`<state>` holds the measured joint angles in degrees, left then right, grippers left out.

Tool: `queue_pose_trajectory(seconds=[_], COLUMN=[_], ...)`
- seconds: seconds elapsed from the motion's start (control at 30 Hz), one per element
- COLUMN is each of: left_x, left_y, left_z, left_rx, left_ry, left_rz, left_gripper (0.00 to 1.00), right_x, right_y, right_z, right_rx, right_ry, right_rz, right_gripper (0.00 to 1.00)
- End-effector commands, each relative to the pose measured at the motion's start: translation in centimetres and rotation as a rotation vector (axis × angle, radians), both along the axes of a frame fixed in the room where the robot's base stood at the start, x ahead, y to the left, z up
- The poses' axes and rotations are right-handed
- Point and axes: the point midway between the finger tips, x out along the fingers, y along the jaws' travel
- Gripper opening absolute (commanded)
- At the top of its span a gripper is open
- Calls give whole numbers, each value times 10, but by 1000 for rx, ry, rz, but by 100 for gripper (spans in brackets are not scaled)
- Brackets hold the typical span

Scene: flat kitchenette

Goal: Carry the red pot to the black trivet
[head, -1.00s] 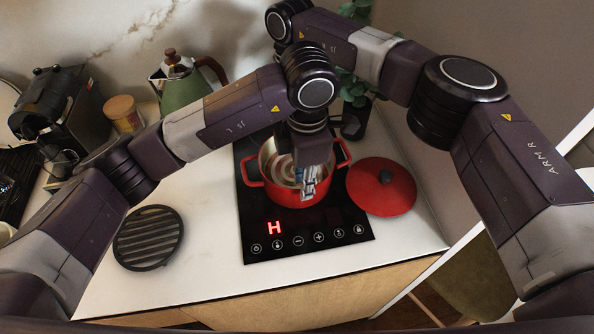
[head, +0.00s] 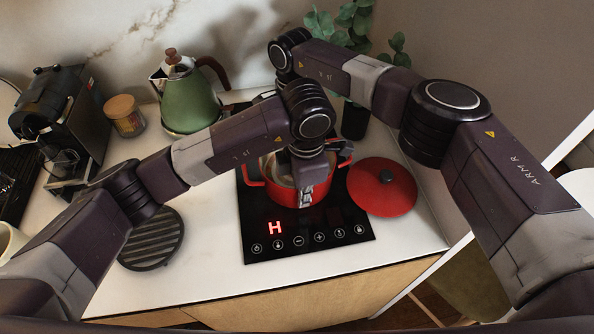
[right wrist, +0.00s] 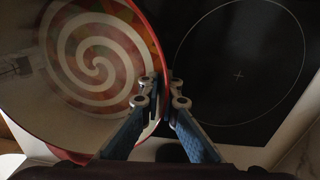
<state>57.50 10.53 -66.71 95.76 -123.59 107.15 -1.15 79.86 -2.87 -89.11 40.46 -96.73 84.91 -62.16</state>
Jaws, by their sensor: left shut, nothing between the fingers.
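The red pot (head: 262,180) stands on the front zone of the black cooktop, its far part hidden by my left arm. In the right wrist view the pot (right wrist: 45,125) shows a colourful spiral inside. My left gripper (head: 306,200) is shut and empty, at the pot's near side in the picture; I cannot tell if it touches. My right gripper (right wrist: 164,90) has one finger inside and one outside the pot's rim, closed on the wall. It is mostly hidden in the head view. The round, slatted black trivet (head: 152,245) lies on the left counter, partly covered by my left arm.
The red lid (head: 400,195) lies right of the pot, overlapping the cooktop (head: 345,240). A green kettle (head: 187,103), a lidded jar (head: 124,115) and a coffee machine (head: 62,110) stand at the back left. A plant stands behind. The front counter is clear.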

Motion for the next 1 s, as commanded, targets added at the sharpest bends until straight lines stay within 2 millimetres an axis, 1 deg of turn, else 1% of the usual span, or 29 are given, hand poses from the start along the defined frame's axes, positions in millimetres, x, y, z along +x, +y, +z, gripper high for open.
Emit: queue_pose_trajectory(seconds=[0.63, 0.87, 1.0], left_x=[0, 1, 1], left_y=[0, -1, -1], left_z=[1, 5, 12], left_rx=[-1, -2, -2], left_ry=[-1, -3, -3], left_rz=[0, -1, -1], left_gripper=[0, 0, 0], right_x=[1, 2, 2], right_y=[0, 0, 0], right_z=[1, 6, 12], right_rx=[0, 1, 1], right_ry=[-3, -5, -5], right_rz=[0, 1, 1], right_gripper=[0, 0, 0])
